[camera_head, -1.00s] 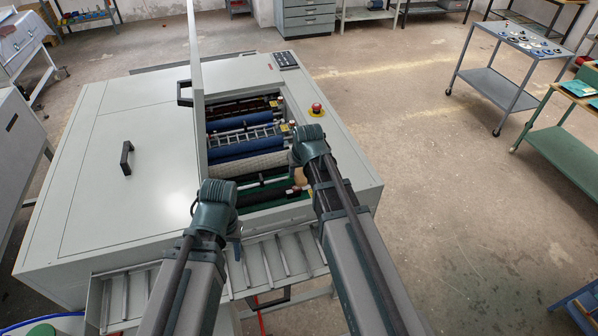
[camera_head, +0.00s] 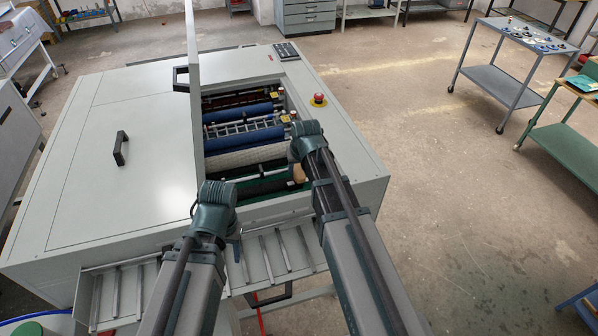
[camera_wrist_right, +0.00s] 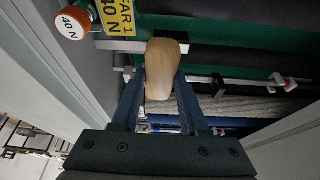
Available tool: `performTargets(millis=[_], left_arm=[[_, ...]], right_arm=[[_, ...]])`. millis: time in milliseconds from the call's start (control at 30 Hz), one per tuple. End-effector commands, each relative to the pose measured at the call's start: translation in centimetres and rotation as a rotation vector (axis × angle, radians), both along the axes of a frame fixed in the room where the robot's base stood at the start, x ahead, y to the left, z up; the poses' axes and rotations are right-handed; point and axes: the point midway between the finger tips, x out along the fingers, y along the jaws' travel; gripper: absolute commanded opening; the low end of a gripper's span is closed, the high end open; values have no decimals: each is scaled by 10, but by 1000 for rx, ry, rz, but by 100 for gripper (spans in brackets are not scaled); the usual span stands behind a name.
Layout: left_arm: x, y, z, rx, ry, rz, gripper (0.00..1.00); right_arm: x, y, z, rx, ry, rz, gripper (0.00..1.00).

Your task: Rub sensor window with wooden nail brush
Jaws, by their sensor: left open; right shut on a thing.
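My right gripper (camera_wrist_right: 163,88) is shut on the wooden nail brush (camera_wrist_right: 163,68). Its pale, rounded wooden back faces the wrist camera, and its bristles are hidden. In the head view the brush (camera_head: 299,174) shows just below my right wrist, inside the open bay of the grey machine (camera_head: 150,200). A small black block (camera_wrist_right: 218,86) sits on a metal rail beside the brush in the right wrist view; I cannot tell whether it holds the sensor window. My left gripper (camera_head: 236,240) is open, above the machine's front edge; its fingers are mostly hidden.
Blue rollers (camera_head: 240,113) and a pale textured roller (camera_head: 245,155) lie across the bay. The raised cover (camera_head: 193,80) stands at its left. An orange-capped knob (camera_wrist_right: 72,22) and yellow label (camera_wrist_right: 118,15) are close to the brush. A slatted tray (camera_head: 265,258) lies in front.

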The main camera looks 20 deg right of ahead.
Motion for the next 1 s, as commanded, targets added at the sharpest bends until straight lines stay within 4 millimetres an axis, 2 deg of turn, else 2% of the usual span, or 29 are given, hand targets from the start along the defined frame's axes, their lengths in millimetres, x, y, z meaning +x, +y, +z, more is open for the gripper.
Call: performTargets(millis=[100, 200, 567, 600, 1000], left_arm=[[0, 0, 0, 0, 0, 0, 50], [0, 0, 0, 0, 0, 0, 50], [0, 0, 1, 0, 0, 0, 50], [0, 0, 10, 0, 0, 1, 50], [0, 0, 47, -2, 0, 10, 50]], right_arm=[[11, -1, 0, 0, 3, 0, 0], [-2, -1, 0, 0, 4, 0, 0], [-27, 1, 0, 0, 11, 1, 0], [-24, 1, 9, 0, 12, 1, 0], [-23, 2, 48, 0, -9, 1, 0]])
